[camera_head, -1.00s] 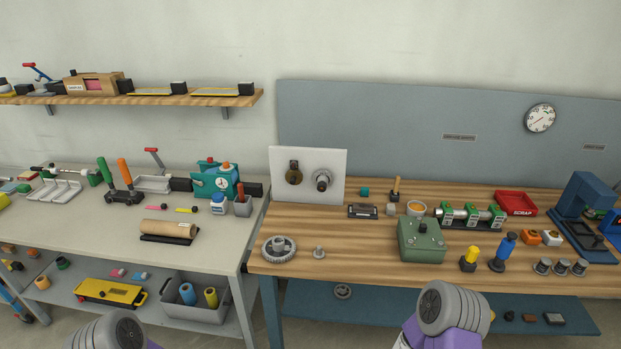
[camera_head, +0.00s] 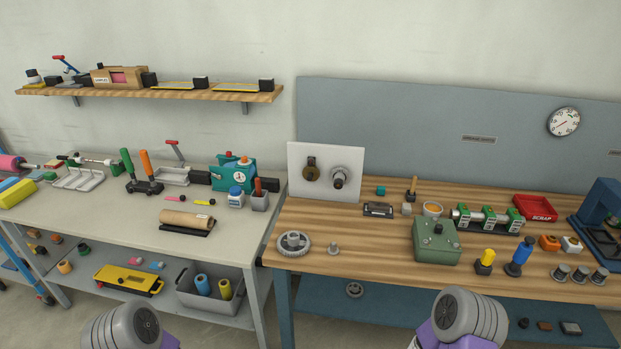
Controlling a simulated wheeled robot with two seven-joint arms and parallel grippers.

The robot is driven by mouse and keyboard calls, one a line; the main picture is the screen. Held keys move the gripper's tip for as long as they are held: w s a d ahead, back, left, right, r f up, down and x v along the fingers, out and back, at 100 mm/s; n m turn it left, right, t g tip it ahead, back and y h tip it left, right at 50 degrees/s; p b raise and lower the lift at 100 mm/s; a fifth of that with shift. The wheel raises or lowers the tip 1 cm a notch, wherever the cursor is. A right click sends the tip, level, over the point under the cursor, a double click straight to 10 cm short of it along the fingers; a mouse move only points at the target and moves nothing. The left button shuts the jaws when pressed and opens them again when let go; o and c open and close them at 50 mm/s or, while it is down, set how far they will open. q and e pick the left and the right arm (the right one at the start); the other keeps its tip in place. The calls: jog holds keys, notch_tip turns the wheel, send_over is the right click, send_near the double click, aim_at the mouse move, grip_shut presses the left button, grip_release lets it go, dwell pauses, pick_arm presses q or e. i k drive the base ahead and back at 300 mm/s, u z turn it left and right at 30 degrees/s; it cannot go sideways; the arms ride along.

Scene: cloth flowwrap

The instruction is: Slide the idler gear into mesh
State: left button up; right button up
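A grey toothed gear with a raised hub (camera_head: 293,243) lies flat near the left front corner of the wooden bench. A small metal knob-like part (camera_head: 333,249) stands just right of it. Behind them, a white upright plate (camera_head: 325,190) carries a dark brass-coloured part (camera_head: 311,172) on its left and a grey round part with a protruding shaft (camera_head: 339,180) on its right. I cannot tell whether these two touch. Only grey and purple links of my arms show at the bottom edge, well short of the plate. Neither gripper is in view.
A green box (camera_head: 436,243) stands mid-bench, with yellow (camera_head: 485,262) and blue (camera_head: 519,257) handled tools to its right. A red scrap tray (camera_head: 536,208) is farther back. The wood between the gear and the green box is mostly clear. A grey table (camera_head: 110,215) adjoins on the left.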

aim_at(310, 173)
jog(key=z, duration=0.15)
jog(key=k, duration=0.3)
jog(key=u, duration=0.55)
jog(key=i, duration=1.15)
jog(key=z, duration=0.3)
